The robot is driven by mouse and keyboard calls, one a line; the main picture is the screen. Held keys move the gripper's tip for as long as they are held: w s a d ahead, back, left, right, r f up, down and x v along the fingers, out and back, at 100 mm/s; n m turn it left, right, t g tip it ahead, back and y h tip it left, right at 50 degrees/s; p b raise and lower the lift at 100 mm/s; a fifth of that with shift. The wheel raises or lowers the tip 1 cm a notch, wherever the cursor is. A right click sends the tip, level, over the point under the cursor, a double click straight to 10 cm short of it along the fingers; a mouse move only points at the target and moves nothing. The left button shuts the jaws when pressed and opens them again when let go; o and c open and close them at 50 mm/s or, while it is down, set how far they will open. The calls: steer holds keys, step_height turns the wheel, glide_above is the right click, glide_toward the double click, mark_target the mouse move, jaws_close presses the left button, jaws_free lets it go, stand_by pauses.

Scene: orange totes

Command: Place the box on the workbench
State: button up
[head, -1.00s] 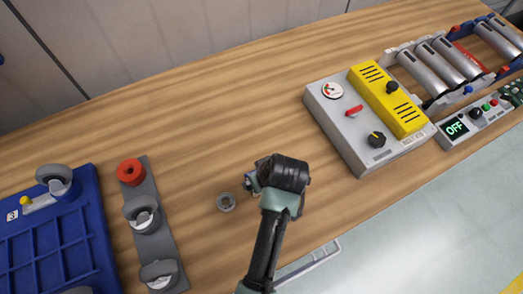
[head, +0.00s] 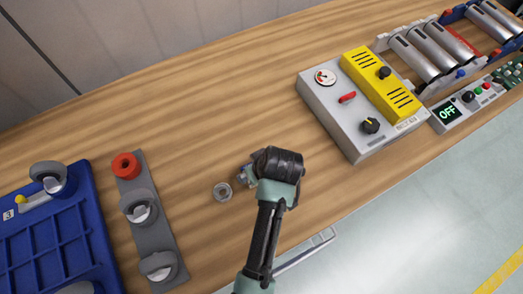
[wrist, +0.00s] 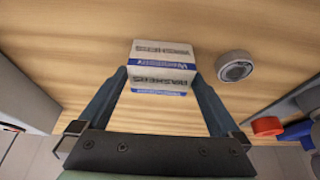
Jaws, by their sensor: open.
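The box, white with blue bands and the word "WASHERS" (wrist: 160,62), rests on the wooden workbench (wrist: 75,62) in the wrist view. My gripper (wrist: 160,78) is open, with one finger on each side of the box's near part. I cannot tell whether either finger touches it. In the head view my gripper (head: 246,175) is low over the workbench (head: 215,100), near its front edge, and my arm hides most or all of the box.
A small grey ring (head: 222,191) lies left of my gripper and also shows in the wrist view (wrist: 235,67). A grey strip with a red ring (head: 150,225) and a blue tray (head: 55,240) are further left. A grey and yellow control box (head: 365,100) stands right. The bench behind is clear.

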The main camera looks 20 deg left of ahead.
steer(key=v, duration=1.1)
steer(key=w+d+r+m+t, duration=0.15)
steer(key=w+r+t, duration=0.3)
steer(key=r, duration=0.45)
steer(key=w+d+r+m+t, duration=0.15)
steer(key=w+r+t, duration=0.3)
steer(key=r, duration=0.45)
steer(key=w+d+r+m+t, duration=0.1)
steer(key=w+r+m+t, duration=0.15)
steer(key=w+r, duration=0.55)
steer(key=s+d+r+m+t+h, duration=0.1)
steer(key=s+r+t, duration=0.3)
steer(key=r, duration=0.7)
steer(key=s+d+r+m+t+h, duration=0.1)
steer(key=s+r+t, duration=0.3)
steer(key=r, duration=0.6)
steer(key=s+d+r+m+t+h, duration=0.1)
steer(key=s+d+r+m+t, duration=0.2)
steer(key=r, duration=0.8)
steer(key=s+t, duration=0.2)
steer(key=s, duration=0.1)
steer(key=shift+d+r+h, duration=0.15)
steer(key=shift+r+h, duration=0.15)
steer(key=shift+r, duration=0.1)
steer(key=shift+c, duration=0.3)
